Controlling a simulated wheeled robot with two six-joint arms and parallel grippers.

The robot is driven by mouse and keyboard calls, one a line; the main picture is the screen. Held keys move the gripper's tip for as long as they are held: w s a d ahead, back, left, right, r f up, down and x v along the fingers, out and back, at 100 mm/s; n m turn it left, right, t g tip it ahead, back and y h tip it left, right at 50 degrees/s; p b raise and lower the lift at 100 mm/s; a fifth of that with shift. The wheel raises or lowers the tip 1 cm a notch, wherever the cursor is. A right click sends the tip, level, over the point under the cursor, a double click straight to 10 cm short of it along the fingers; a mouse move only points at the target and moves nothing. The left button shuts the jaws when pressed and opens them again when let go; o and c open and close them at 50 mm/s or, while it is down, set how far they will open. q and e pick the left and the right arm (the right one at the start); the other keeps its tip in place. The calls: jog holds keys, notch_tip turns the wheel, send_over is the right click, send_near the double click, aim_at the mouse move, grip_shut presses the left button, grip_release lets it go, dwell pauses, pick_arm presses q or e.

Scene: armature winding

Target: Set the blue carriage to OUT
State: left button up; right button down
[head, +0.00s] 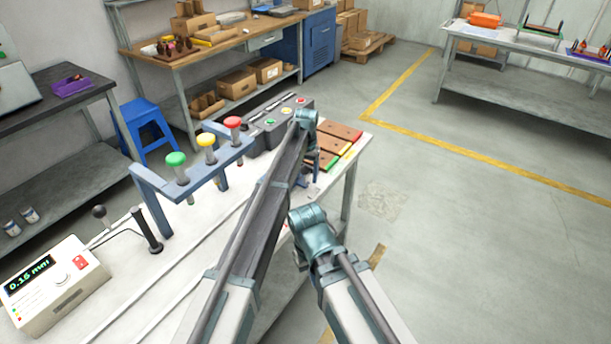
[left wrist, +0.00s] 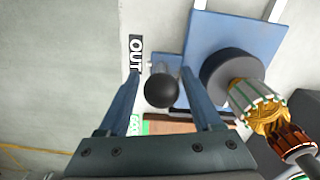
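A black ball knob (left wrist: 161,91) sits between the two blue fingers of my left gripper (left wrist: 159,74) in the left wrist view. The fingers are apart, with a gap on each side of the knob. The blue carriage (left wrist: 222,38) is a flat blue plate just beyond, with a black round part (left wrist: 228,80) on it. A dark OUT label (left wrist: 135,53) lies left of the knob, beside the left finger. A green label (left wrist: 137,124) is partly hidden by that finger. In the head view my arm hides most of the carriage.
An armature with copper winding (left wrist: 268,118) is close right of the fingers. On the white bench stand a blue rack with coloured knobs (head: 205,150), a gauge box (head: 52,287) and a dark button box (head: 262,137). Brown boards (head: 338,131) lie at the bench's far end.

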pick_arm(q)
jog(key=shift+s, duration=0.1)
jog(key=shift+a+r, duration=0.1)
jog(key=shift+r, duration=0.05)
jog(key=shift+r+p, duration=0.55)
jog(key=shift+p, duration=0.15)
notch_tip(320, 180, up, 13)
jog(key=p, duration=1.2)
jog(key=shift+f, duration=0.2)
jog(key=shift+f, duration=0.1)
jog(key=shift+s, duration=0.1)
jog(key=s+a, duration=0.4)
jog(key=s, duration=0.9)
jog(key=s+a+n, duration=0.1)
jog(key=s+a, duration=0.3)
jog(key=s, duration=0.9)
jog(key=s+a+y, duration=0.1)
jog(key=s+a, duration=0.3)
jog(key=s, duration=0.9)
jog(key=shift+s+a+f+n, duration=0.15)
jog(key=shift+a+n, duration=0.1)
jog(key=shift+n, duration=0.05)
